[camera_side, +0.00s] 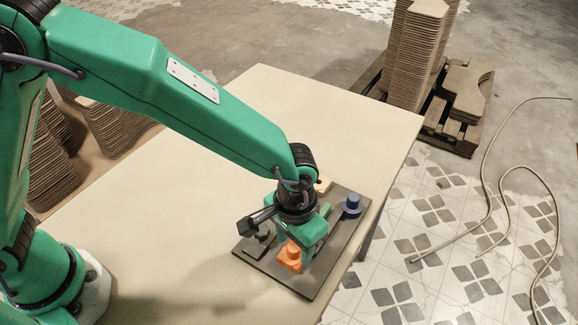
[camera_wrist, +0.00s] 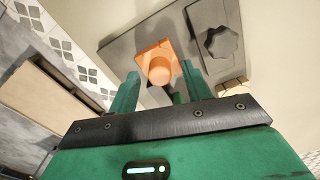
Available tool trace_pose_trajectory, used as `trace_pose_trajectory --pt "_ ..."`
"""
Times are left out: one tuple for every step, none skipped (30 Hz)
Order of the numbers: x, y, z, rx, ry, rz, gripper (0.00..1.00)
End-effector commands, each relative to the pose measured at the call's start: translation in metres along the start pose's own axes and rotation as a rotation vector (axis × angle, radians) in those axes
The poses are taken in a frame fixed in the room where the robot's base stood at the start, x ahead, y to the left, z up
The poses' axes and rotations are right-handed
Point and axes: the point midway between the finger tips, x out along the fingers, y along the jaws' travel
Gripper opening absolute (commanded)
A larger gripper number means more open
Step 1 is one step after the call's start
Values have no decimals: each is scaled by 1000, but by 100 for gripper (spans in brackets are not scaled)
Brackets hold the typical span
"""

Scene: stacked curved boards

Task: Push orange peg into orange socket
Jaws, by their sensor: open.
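The orange peg (camera_wrist: 161,70) shows in the wrist view as a round orange end over an orange square block, the orange socket (camera_wrist: 148,50). In the side view the orange piece (camera_side: 290,256) sits near the front edge of the dark board. How deep the peg sits in the socket cannot be told. My gripper (camera_side: 297,250) points down at the orange piece and partly covers it. In the wrist view its two green fingers (camera_wrist: 160,76) are apart, one on each side of the peg. Whether they touch it is unclear.
The dark board (camera_side: 315,272) lies near the table's right corner. The table (camera_side: 190,215) is otherwise clear. Stacked brown boards (camera_side: 415,55) stand beyond it.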

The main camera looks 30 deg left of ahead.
Motion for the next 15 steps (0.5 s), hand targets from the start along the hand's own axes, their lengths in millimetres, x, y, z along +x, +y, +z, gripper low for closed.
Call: trace_pose_trajectory --pt "0 0 0 0 0 0 49" --pt "0 0 0 0 0 0 49" --pt "-1 0 0 0 0 0 49" --pt "-2 0 0 0 1 0 49" --pt "-3 0 0 0 1 0 49" --pt "-4 0 0 0 1 1 49" --pt "-6 0 0 0 1 1 49" --pt "-8 0 0 0 2 1 49" --pt "-11 0 -1 0 2 1 49" --pt "-14 0 -1 0 2 1 49" --pt "-17 0 -1 0 2 1 49" --pt "-22 0 0 0 3 1 49" --pt "-25 0 -1 0 3 2 49" --pt "-29 0 0 0 3 2 49" --pt "-34 0 0 0 2 1 49"
